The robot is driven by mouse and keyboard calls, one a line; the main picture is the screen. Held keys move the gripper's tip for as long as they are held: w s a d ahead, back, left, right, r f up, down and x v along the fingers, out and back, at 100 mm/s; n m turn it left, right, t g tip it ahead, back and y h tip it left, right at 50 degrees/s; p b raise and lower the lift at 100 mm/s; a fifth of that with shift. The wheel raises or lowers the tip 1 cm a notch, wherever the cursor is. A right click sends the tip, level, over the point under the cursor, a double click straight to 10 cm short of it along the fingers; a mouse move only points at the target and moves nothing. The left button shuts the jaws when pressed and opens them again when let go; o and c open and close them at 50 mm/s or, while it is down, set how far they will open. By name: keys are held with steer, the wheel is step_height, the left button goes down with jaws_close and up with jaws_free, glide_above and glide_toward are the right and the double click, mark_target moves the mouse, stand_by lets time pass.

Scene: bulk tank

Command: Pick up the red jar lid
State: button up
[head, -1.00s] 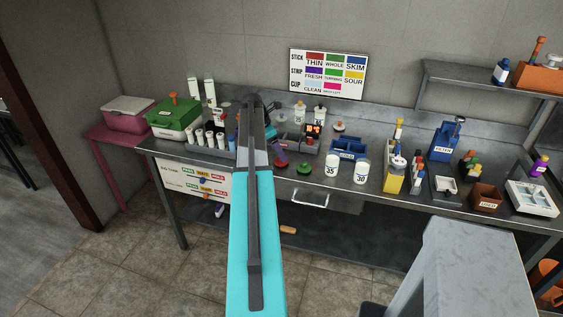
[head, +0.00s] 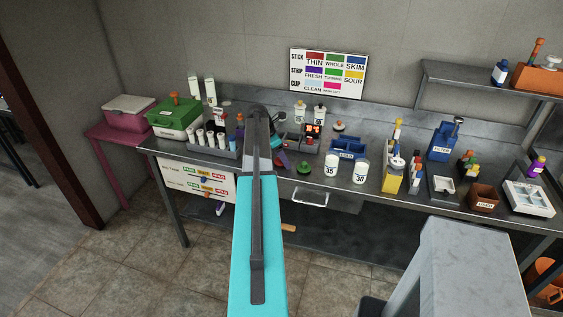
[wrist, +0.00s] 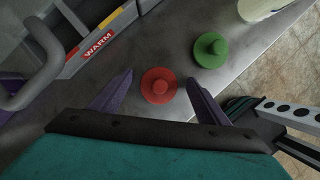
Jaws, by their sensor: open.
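My gripper (wrist: 150,92) is open, with one purple finger to the left of the lid and one to the right. The lid sits in the gap between the fingertips; I cannot tell how high they are above the bench. In the head view my arm hides most of the lid, and part of my gripper (head: 281,158) shows beside the arm.
A green lid (wrist: 211,50) lies just up and right of the red one; it also shows in the head view (head: 304,167). A grey unit marked WARM (wrist: 98,46) stands to the left. White jars (head: 331,166) stand right of the green lid. The bench's front edge is close.

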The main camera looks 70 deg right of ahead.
steer(key=shift+c, duration=0.3)
steer(key=c, duration=1.1)
steer(key=shift+r, duration=0.15)
steer(key=shift+r+b, duration=0.95)
steer(key=shift+r, duration=0.45)
steer(key=shift+a+r, duration=0.2)
steer(key=shift+a, duration=0.1)
steer(key=a+b, duration=0.1)
steer(key=a, duration=0.4)
steer(key=s+a+r+b, duration=0.1)
steer(key=a+b, duration=0.1)
steer(key=a, duration=0.3)
steer(key=s+a+b, duration=0.1)
steer(key=a, duration=0.4)
steer(key=shift+a+r, duration=0.15)
steer(key=shift+r, duration=0.1)
steer(key=shift+w+n, duration=0.1)
steer(key=shift+n, duration=0.3)
